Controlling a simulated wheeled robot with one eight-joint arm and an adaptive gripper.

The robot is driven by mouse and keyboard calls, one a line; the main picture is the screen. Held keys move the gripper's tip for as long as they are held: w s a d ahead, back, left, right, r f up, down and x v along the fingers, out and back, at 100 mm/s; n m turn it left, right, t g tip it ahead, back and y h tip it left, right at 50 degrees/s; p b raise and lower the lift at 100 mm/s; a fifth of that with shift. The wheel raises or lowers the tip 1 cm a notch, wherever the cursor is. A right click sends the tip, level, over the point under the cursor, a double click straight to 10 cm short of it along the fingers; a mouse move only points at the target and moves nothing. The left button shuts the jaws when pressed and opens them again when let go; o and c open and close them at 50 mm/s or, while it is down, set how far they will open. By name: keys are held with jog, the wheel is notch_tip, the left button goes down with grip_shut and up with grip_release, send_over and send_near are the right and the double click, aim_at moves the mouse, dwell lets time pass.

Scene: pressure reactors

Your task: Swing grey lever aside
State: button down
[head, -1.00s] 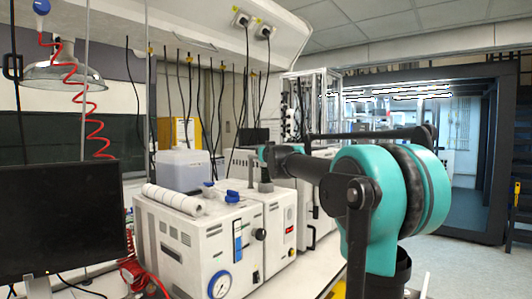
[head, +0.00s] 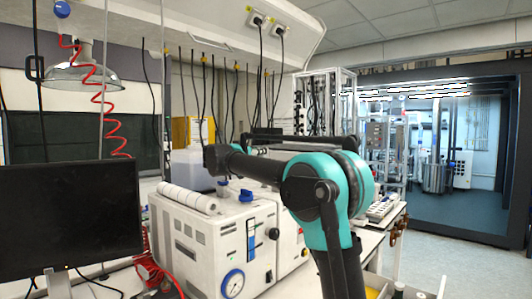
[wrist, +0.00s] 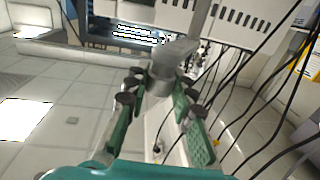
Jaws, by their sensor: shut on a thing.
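In the wrist view, my gripper (wrist: 164,88) has its green, black-jointed fingers on either side of a grey lever (wrist: 174,54). It is shut on the lever's blocky grey end between the fingertips. A thin grey bar runs up from that end toward the top of the picture. In the head view, my teal and black arm reaches left over the white reactor units, and I cannot make out the gripper or the lever there.
A white reactor unit (head: 205,240) with a gauge stands on the bench, paper rolls (head: 188,198) on top. A dark monitor (head: 70,220) is at the left. Black cables (wrist: 255,90) hang at the right of the wrist view. Open floor (head: 440,265) lies at the right.

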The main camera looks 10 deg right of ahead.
jog(key=shift+w+a+m+g+h, duration=0.4)
jog(key=shift+a+m+g+h, duration=0.45)
jog(key=shift+g, duration=0.25)
jog(key=shift+w+a+m+g+h, duration=0.35)
jog(key=shift+a+m+g+h, duration=0.25)
jog(key=shift+m+g+h, duration=0.45)
jog(key=shift+a, duration=0.1)
jog(key=c, duration=1.3)
grip_release()
jog(key=v, duration=1.2)
jog(key=shift+w+r, duration=0.1)
